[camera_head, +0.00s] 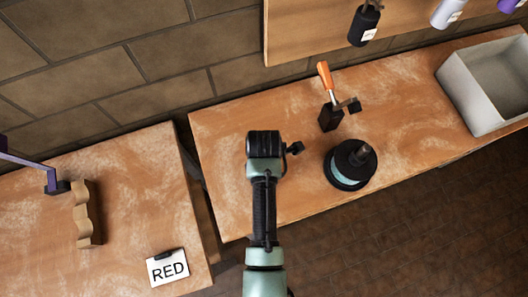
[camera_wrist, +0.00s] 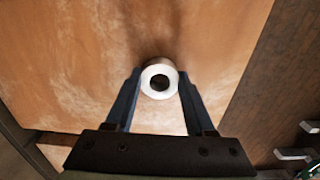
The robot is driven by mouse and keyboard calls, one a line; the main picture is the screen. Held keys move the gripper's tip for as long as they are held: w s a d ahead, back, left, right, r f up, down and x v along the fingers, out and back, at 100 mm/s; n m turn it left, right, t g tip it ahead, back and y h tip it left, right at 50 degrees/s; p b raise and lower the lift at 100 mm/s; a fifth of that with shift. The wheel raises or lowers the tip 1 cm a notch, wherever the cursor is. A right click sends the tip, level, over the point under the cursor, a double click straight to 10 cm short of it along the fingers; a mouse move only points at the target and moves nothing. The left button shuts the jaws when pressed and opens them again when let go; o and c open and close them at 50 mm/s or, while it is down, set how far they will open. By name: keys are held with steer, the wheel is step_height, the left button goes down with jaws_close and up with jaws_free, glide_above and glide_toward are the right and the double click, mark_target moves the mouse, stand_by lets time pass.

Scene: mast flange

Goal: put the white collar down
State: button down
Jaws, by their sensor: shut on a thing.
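The white collar (camera_wrist: 160,94) is a short ring with a dark round hole. In the wrist view it sits between the fingertips of my gripper (camera_wrist: 160,74), which is shut on its sides. The brown bench top (camera_wrist: 75,75) lies behind it; how high the collar is above the bench I cannot tell. In the head view my arm reaches over the near left part of the right-hand bench (camera_head: 225,130). My wrist hides the fingers and the collar there.
Right of my arm stand a dark round flange with a stub post (camera_head: 350,165) and an orange-handled clamp (camera_head: 328,95). A grey bin (camera_head: 462,92) is at the far right. A second bench on the left holds a RED card (camera_head: 167,267) and a wavy wooden block (camera_head: 87,213).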

steer(key=shift+f, duration=0.15)
steer(key=shift+c, duration=1.3)
jaws_free()
